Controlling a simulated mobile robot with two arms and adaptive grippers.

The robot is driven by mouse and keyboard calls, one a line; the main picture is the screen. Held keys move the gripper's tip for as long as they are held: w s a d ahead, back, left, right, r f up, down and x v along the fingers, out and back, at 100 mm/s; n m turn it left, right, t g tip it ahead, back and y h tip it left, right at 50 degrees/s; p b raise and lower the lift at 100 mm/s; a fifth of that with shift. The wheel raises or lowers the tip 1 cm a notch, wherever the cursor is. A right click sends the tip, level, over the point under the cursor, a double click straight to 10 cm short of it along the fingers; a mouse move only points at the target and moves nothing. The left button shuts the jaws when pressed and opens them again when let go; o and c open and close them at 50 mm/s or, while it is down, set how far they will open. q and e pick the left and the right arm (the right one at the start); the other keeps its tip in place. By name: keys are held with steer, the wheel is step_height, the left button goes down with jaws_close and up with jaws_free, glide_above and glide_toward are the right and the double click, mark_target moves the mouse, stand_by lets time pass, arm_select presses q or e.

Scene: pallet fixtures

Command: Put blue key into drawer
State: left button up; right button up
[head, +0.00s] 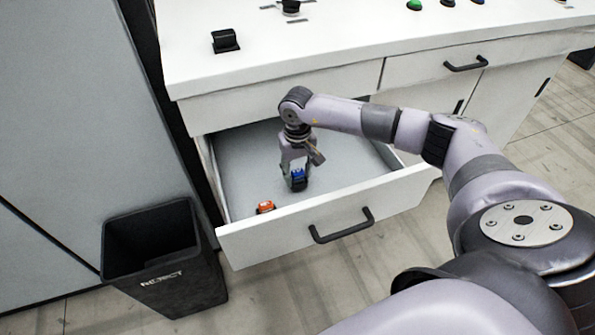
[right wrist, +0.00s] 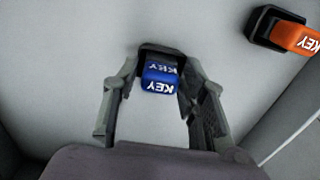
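The blue key (head: 298,174) has a black base and is inside the open drawer (head: 247,236), between the fingers of my right gripper (head: 297,172). In the right wrist view, the blue key (right wrist: 160,77) sits between the fingertips of the right gripper (right wrist: 160,72), which close in on both sides of its base. The key is at or just above the drawer floor; I cannot tell whether it touches it. My left gripper is not in view.
An orange key (head: 265,207) lies in the drawer's front left part, also in the right wrist view (right wrist: 298,38). A black reject bin (head: 165,275) stands left of the drawer. The white worktop (head: 330,45) above holds a black block (head: 225,41) and buttons.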

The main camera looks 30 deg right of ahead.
mark_target(297, 171)
steer(key=shift+o, duration=0.7)
steer(key=shift+r, duration=0.1)
steer(key=shift+r+p, duration=0.25)
steer(key=shift+p, duration=0.05)
step_height(297, 171, up, 12)
steer(key=b, duration=0.2)
steer(key=shift+f, duration=0.15)
